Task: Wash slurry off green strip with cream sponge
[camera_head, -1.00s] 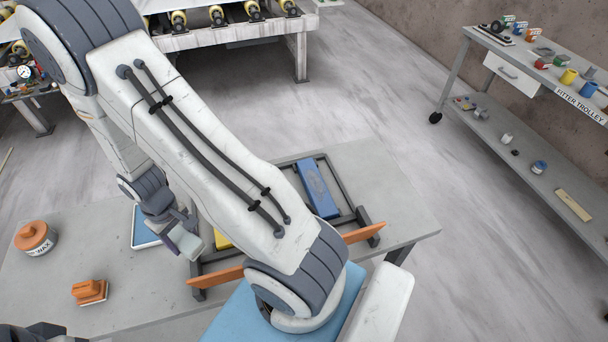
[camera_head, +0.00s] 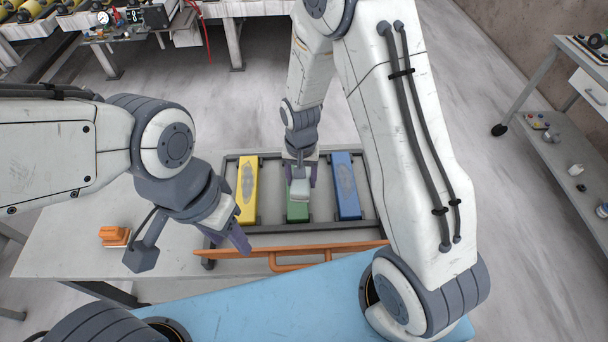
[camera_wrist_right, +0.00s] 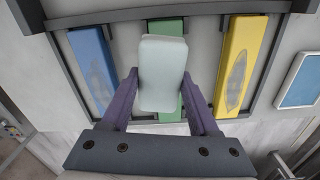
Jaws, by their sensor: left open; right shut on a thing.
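The green strip (camera_head: 298,212) lies in a dark frame between a yellow strip (camera_head: 247,185) and a blue strip (camera_head: 346,190); it also shows in the right wrist view (camera_wrist_right: 166,27). My right gripper (camera_head: 299,182) is shut on a pale block, the cream sponge (camera_wrist_right: 162,75), which is over the green strip and covers its middle. I cannot tell whether the sponge touches the strip. Any slurry on the green strip is hidden; grey patches show on the yellow and blue strips. My left gripper (camera_head: 238,238) is open and empty, in front of the yellow strip.
An orange bar with a handle (camera_head: 290,252) runs along the frame's front. An orange block (camera_head: 114,236) lies on the grey table (camera_head: 70,235) at left. A blue-topped tray (camera_wrist_right: 301,82) lies beside the yellow strip in the right wrist view. A trolley (camera_head: 560,110) stands at far right.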

